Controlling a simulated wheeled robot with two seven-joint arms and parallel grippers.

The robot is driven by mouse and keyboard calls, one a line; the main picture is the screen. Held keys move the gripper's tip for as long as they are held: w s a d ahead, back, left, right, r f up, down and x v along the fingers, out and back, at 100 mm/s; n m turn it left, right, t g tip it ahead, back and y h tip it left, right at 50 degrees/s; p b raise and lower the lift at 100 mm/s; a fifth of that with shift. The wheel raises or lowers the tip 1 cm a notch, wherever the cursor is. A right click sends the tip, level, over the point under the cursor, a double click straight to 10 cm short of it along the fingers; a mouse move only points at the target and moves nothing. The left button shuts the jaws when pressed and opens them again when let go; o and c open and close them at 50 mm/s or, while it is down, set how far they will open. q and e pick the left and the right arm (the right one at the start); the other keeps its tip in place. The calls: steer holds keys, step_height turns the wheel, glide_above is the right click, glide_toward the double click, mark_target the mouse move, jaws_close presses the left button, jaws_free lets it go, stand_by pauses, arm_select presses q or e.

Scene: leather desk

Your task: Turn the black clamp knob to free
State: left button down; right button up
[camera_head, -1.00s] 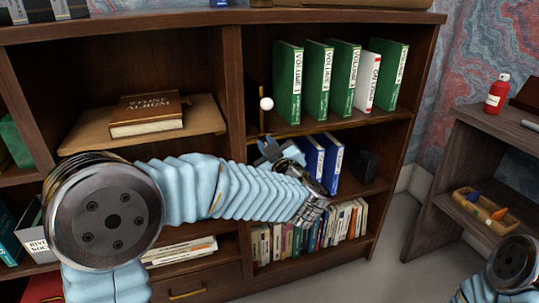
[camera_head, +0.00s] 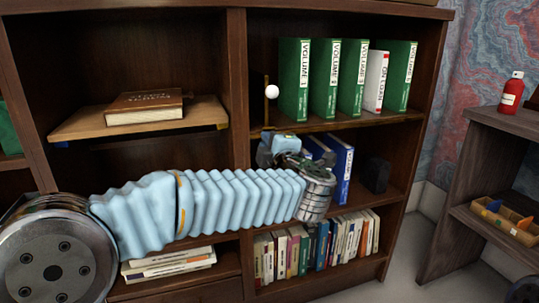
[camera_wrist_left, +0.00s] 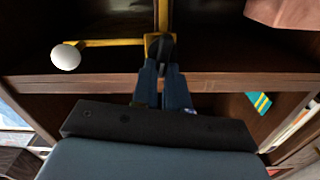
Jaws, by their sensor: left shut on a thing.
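The black clamp knob (camera_wrist_left: 160,46) shows in the left wrist view, on a brass fitting (camera_wrist_left: 150,40) at the edge of a dark wooden shelf. My left gripper (camera_wrist_left: 161,68) is shut on the knob, with its two dark fingers on either side of it. In the head view my left gripper (camera_head: 267,138) is at the front edge of the middle shelf, just below the upright brass bar (camera_head: 266,95). The knob is too small or hidden to make out there. My right gripper is not in view.
A white ball (camera_head: 272,92) on a brass arm sticks out just above my left gripper. Green volumes (camera_head: 325,80) and a white book (camera_head: 376,82) stand to the right on that shelf. Blue binders (camera_head: 343,170) stand below. A brown book (camera_head: 145,105) lies on a board at left.

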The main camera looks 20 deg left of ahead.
arm_select(q)
steer(key=shift+f+n+b, duration=0.25)
steer(key=shift+n+b, duration=0.7)
steer(key=shift+n, duration=0.15)
steer(key=c, duration=1.1)
jaws_free()
steer(key=shift+c, duration=0.2)
steer(key=v, duration=1.3)
steer(key=shift+s+d+p, duration=0.25)
steer(key=shift+s+p, duration=0.05)
steer(key=shift+p, duration=0.15)
